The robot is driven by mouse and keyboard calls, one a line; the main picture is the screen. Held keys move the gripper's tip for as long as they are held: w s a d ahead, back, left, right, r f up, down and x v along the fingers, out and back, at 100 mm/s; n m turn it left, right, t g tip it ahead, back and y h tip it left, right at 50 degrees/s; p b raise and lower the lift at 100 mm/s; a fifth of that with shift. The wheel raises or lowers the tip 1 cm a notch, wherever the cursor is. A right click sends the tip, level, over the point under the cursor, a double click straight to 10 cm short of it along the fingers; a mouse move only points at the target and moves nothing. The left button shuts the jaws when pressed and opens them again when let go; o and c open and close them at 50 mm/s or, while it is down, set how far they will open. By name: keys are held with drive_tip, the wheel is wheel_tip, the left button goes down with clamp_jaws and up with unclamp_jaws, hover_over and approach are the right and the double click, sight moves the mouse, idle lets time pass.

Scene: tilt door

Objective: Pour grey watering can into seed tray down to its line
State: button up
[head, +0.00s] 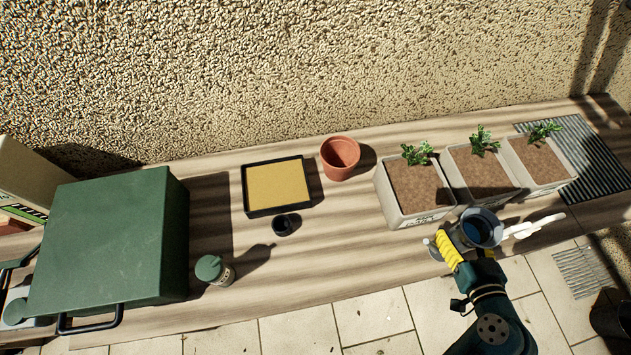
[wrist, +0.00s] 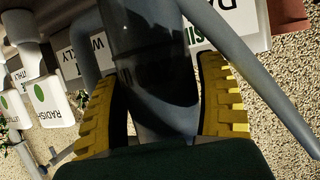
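The grey watering can (head: 481,229) is in my gripper, at the front edge of the bench beside the planters. Dark blue water shows in its open top. In the wrist view its grey body (wrist: 165,110) stands between my two yellow fingers, and a long grey part reaches to the right. My gripper (head: 455,246) is shut on it; in the wrist view the gripper (wrist: 163,105) has a finger on each side. The black shallow tray with a flat tan fill (head: 246,190), apparently the seed tray, lies mid-bench, far left of the can. I cannot make out the line.
Several planters with seedlings (head: 412,219) stand behind the can. A terracotta pot (head: 340,158) is right of the tray, a small black cup (head: 283,225) in front. A green-lidded jar (head: 215,270) and large green box (head: 110,240) are left. The front middle bench is clear.

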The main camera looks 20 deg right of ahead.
drive_tip(key=shift+r, duration=0.15)
drive_tip(key=c, duration=0.8)
drive_tip(key=shift+r+p, duration=1.9)
drive_tip(key=shift+r, duration=0.6)
drive_tip(key=shift+c, duration=0.2)
